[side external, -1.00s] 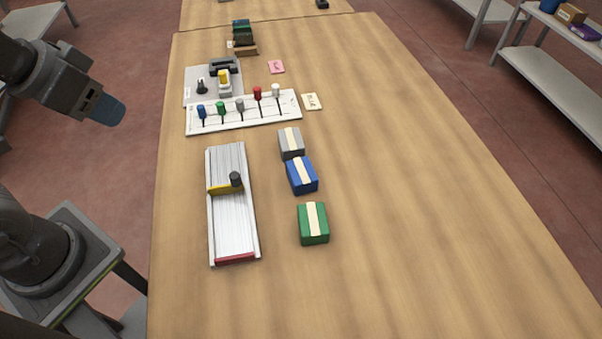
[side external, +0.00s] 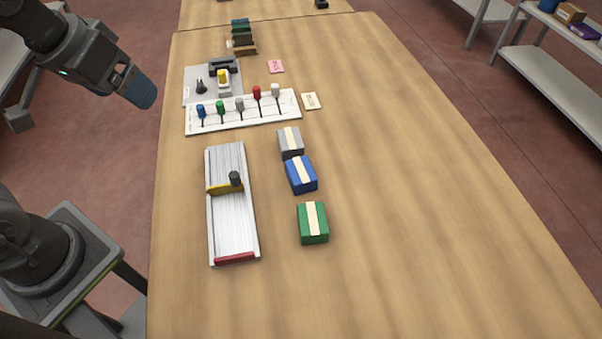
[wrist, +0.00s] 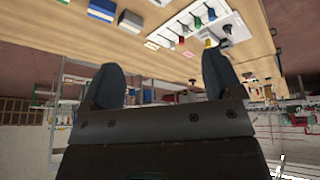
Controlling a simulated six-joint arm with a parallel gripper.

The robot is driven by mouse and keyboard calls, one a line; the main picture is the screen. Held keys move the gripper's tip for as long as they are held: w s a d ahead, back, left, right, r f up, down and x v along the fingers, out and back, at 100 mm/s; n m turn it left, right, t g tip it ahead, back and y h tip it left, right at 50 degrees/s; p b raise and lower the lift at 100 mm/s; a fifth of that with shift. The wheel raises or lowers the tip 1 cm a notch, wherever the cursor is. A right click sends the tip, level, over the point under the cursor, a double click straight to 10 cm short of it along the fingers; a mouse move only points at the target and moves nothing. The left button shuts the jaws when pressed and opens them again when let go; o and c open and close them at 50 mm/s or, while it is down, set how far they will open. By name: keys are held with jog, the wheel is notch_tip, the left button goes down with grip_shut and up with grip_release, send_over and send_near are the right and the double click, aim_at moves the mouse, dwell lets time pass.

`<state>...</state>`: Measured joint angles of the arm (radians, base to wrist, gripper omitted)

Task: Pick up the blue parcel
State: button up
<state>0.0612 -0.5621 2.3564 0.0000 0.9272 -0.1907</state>
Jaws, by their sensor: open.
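The blue parcel (side external: 309,184) with a cream band lies on the wooden table (side external: 420,230), between the grey parcel (side external: 294,152) behind it and the green parcel (side external: 322,236) in front. The grey and blue parcels sit very close together. In the wrist view the blue parcel (wrist: 130,21) shows near the top edge. My gripper (side external: 142,92) is up at the left in the side view, beyond the table's left edge and well away from the parcels. In the wrist view its two fingers (wrist: 160,78) stand apart with nothing between them.
A silver slide track (side external: 232,222) with a yellow slider lies left of the parcels. A white board (side external: 215,125) with several coloured knobs stands behind, beside a grey fixture plate (side external: 195,72). The table's right side is clear.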

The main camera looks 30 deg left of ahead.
jog(key=w+d+f+n+g, duration=0.2)
jog(key=w+d+n, duration=0.2)
jog(key=w+d, duration=0.5)
jog(key=n+g, duration=0.3)
jog(key=n, duration=0.2)
send_over(301, 169)
notch_tip(301, 169, down, 10)
notch_tip(301, 169, down, 14)
jog(key=shift+c, duration=0.2)
jog(key=c, duration=1)
